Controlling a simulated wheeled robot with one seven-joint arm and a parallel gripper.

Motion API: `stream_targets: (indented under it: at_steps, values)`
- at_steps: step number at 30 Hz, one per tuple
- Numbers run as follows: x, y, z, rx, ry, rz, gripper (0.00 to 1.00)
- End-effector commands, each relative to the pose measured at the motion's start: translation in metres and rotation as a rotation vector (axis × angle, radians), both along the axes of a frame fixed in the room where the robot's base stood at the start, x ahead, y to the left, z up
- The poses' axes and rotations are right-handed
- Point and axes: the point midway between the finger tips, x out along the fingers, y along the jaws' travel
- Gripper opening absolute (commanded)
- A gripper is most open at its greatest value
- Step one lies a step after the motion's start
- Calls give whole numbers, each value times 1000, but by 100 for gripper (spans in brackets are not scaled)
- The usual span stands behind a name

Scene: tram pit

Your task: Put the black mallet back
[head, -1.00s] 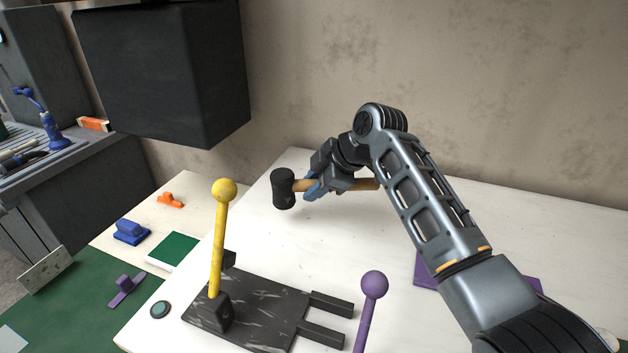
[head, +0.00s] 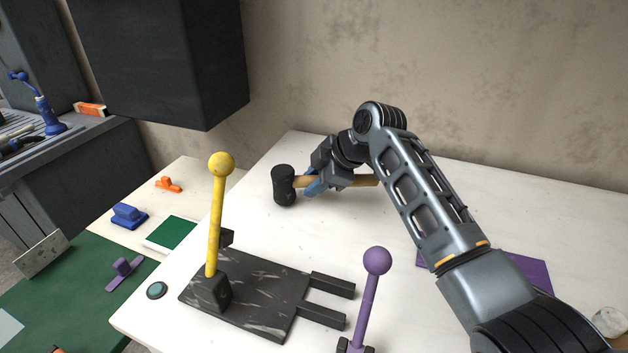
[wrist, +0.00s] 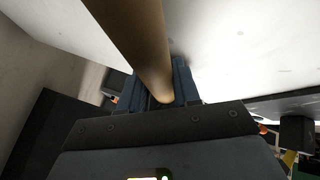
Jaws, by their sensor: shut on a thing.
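The black mallet has a dark head (head: 284,186) and a wooden handle that also shows in the wrist view (wrist: 135,45). My gripper (head: 314,187) is shut on the handle close to the head. The mallet lies sideways in the head view, with its head at the left and the handle running right behind my arm. It appears held over the white table (head: 240,215); the exact gap beneath it is unclear. In the wrist view the handle runs from the top down between the blue fingers (wrist: 160,85).
A dark plate (head: 250,285) with a yellow lever (head: 216,215) stands in front left, and a purple-knobbed lever (head: 368,300) front centre. A purple mat (head: 525,270) lies right, partly behind my arm. A large dark box (head: 165,60) overhangs at upper left. The table's back right is clear.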

Motion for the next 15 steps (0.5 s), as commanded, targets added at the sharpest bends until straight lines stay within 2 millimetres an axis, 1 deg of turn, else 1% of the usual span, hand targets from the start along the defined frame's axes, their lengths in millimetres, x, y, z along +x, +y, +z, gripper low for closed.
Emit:
stream_targets:
  at_steps: [15]
  values:
    - [0,0,-9,1,-2,-1,0]
